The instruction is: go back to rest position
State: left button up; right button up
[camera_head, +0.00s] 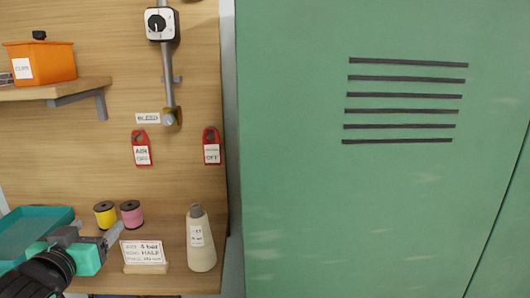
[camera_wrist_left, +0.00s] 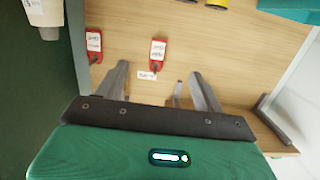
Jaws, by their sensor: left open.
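My left gripper (camera_head: 98,232) is at the lower left in the head view, above the wooden shelf (camera_head: 175,282). In the left wrist view its two grey fingers (camera_wrist_left: 160,82) stand well apart with nothing held between them. It is open and empty. My right gripper is in neither view.
A green cabinet (camera_head: 380,200) fills the right.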

pick_arm(q)
jog(key=s+d+f+m+g, duration=0.1)
jog(key=s+d+f+g, duration=0.2)
jog(key=f, duration=0.9)
jog(key=s+d+f+g, duration=0.1)
jog(key=s+f+g, duration=0.3)
jog(key=f, duration=0.7)
jog(key=s+d+f+m+g+h, duration=0.1)
jog(key=s+d+f+g, duration=0.2)
jog(key=s+f, duration=0.55)
jog(key=s+d+f+g, duration=0.3)
jog(key=s+f, duration=0.4)
jog(key=s, duration=0.3)
notch_tip(320, 180, down, 30)
jog(key=g, duration=0.1)
jog(key=s+a+f+g, duration=0.1)
jog(key=s+a+f, duration=0.2)
jog(key=s+f, duration=1.7)
jog(key=shift+f+m+g, duration=0.3)
jog(key=shift+f+m, duration=0.1)
jog(key=shift+f, duration=0.15)
